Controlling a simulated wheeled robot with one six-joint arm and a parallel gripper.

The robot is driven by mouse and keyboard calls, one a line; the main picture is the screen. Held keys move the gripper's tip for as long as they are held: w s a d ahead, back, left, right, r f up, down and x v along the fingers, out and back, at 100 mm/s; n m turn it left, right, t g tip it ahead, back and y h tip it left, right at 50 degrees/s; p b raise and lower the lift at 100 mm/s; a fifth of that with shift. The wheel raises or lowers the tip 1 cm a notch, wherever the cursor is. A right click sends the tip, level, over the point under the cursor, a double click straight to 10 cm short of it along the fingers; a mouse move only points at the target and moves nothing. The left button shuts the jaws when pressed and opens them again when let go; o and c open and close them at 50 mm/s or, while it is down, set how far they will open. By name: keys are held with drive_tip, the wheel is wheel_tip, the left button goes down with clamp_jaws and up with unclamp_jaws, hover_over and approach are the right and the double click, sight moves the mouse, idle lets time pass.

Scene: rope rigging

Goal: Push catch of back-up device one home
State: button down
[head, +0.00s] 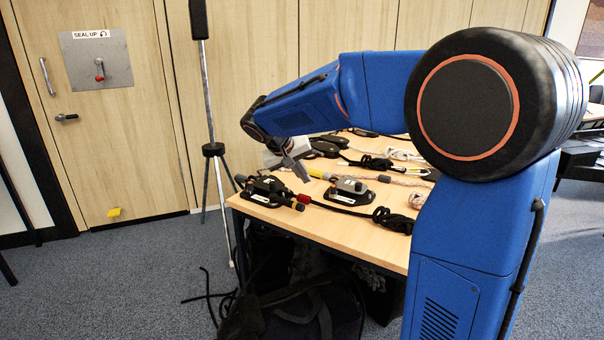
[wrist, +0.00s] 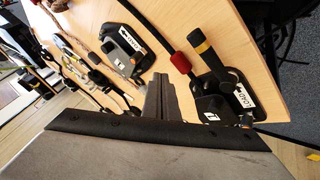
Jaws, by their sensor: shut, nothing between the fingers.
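Back-up device one (wrist: 210,104), black with a white "1" tag and a "LOAD" label, lies on the table at the right of the wrist view. In the head view it is the black device (head: 264,187) near the table's front left corner. A black handle with a yellow band (wrist: 204,47) and a rope with a red sleeve (wrist: 180,62) run from it. I cannot clearly make out its catch or whether it is home. My gripper (head: 301,173) is shut and empty above the table, just beyond the device; its fingers (wrist: 160,96) show left of it in the wrist view.
A grey-topped device (head: 350,187) with a "LOAD" label lies to the right on the table (head: 340,227); it also shows in the wrist view (wrist: 124,48). More devices and coiled ropes (head: 392,220) lie around. A tripod pole (head: 212,150) stands behind the left edge.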

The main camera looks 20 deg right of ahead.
sight(333, 191)
drive_tip(key=x, duration=0.6)
drive_tip(key=shift+d+f, duration=0.1)
drive_tip(key=shift+d, duration=0.05)
drive_tip(key=shift+s+d, duration=0.2)
drive_tip(key=shift+d, duration=0.95)
drive_tip(key=shift+s+d, duration=0.1)
drive_tip(key=shift+d, duration=0.75)
drive_tip(key=shift+w+d, duration=0.65)
drive_tip(key=shift+d, duration=0.3)
drive_tip(key=shift+w+a, duration=0.1)
